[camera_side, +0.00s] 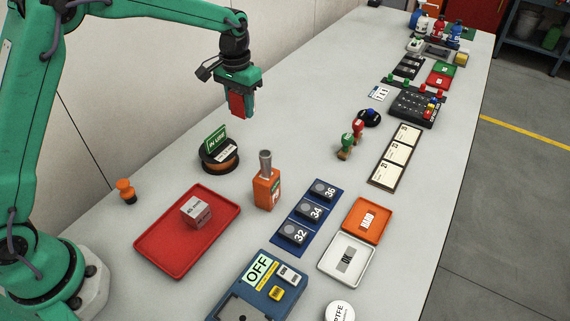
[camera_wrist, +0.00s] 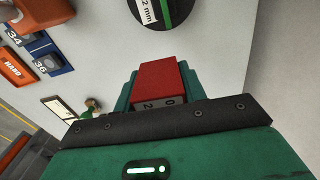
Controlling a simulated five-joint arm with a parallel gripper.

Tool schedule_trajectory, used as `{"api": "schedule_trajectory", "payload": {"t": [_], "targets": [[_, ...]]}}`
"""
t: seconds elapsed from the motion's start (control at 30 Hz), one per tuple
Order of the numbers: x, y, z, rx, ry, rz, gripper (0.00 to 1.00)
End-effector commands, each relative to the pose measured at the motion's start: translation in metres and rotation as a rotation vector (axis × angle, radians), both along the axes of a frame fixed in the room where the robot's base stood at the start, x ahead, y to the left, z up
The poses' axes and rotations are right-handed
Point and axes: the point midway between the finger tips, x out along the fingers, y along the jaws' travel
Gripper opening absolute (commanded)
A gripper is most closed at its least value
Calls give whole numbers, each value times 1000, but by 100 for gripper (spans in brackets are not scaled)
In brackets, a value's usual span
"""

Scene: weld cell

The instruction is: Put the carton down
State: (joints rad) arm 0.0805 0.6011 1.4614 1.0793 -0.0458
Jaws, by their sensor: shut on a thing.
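My gripper (camera_side: 243,100) is shut on a red carton (camera_side: 236,106) and holds it in the air above the bench, toward the wall side. In the wrist view the carton (camera_wrist: 158,80) sits between the green fingers, with a red face and a grey end marked with digits. Its underside and any contact are clear of the bench in the side view.
Below and left is a spool with a green sign (camera_side: 215,139). An orange bottle-like tool (camera_side: 267,188), a blue rack of numbered blocks (camera_side: 297,233), orange and white trays (camera_side: 347,258), and two stamps (camera_side: 346,148) stand nearby. Bare bench (camera_side: 290,105) lies right of my gripper.

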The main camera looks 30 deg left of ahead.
Motion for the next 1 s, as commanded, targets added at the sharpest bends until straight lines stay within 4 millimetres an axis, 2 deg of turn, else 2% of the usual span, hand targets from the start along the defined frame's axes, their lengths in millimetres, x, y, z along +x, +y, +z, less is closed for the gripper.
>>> {"api": "schedule_trajectory", "payload": {"t": [0.1, 0.23, 0.57, 1.0], "targets": [[-8, 11, 0, 0, -1, 24, 16], [-12, 15, 0, 0, -1, 35, 16], [-7, 25, -7, 0, 0, 37, 16], [18, 87, -47, 0, 1, 38, 16]]}}
